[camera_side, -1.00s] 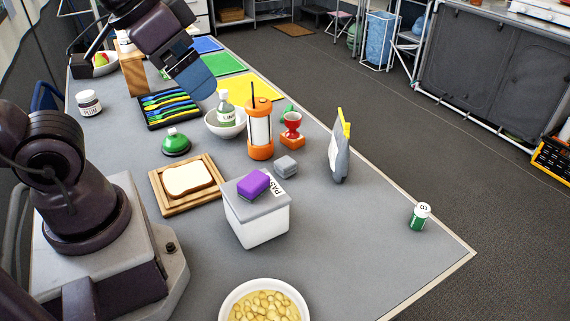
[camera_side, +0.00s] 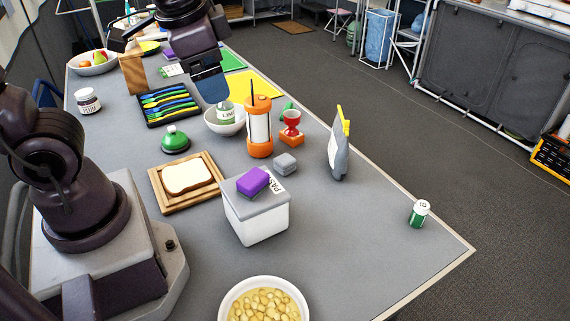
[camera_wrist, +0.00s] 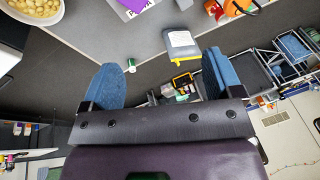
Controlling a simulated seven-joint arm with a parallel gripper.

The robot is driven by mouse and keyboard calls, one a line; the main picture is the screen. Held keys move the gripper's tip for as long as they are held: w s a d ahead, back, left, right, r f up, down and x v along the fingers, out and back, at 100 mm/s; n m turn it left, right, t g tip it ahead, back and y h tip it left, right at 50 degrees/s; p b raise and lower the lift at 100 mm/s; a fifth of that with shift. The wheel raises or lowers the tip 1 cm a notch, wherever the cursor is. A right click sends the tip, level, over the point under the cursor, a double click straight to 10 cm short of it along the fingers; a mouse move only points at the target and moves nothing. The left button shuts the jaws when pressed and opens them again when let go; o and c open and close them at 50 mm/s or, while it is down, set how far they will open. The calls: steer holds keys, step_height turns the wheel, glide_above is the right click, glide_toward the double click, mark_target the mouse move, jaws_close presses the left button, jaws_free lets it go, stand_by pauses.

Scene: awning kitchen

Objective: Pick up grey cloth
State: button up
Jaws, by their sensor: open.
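A small folded grey block that looks like the grey cloth (camera_side: 285,164) lies on the table beside the white lidded box, just right of the orange-ended cylinder. I cannot pick it out in the wrist view. My gripper (camera_side: 212,88) hangs above the white bowl, farther back than the cloth and well apart from it. In the wrist view my gripper (camera_wrist: 165,80) shows its two blue fingers spread wide with nothing held between them.
The orange-ended cylinder (camera_side: 259,130), red cup (camera_side: 291,120) and upright grey bag with yellow top (camera_side: 338,155) stand around the cloth. The white box (camera_side: 258,222) carries a purple sponge (camera_side: 252,181). The table's right front is mostly clear around a green shaker (camera_side: 418,214).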

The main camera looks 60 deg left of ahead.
steer(key=w+a+f+m+g+y, duration=0.3)
steer(key=w+f+m+y, duration=0.3)
steer(key=w+f+m, duration=0.25)
steer(key=m+t+y, duration=0.2)
steer(key=m+y, duration=0.3)
steer(key=m, duration=0.4)
glide_above(286, 161)
steer(key=s+d, duration=0.1)
steer(key=d, duration=0.5)
step_height(286, 161, down, 13)
steer(key=shift+y, duration=0.3)
steer(key=f, duration=0.5)
steer(key=a+f, duration=0.1)
steer(key=f, duration=0.2)
steer(key=x, duration=0.6)
steer(key=shift+w+a+f, duration=0.1)
steer(key=shift+a+f, duration=0.1)
steer(key=shift+a, duration=0.05)
steer(key=shift+c, duration=0.4)
steer(key=c, duration=0.9)
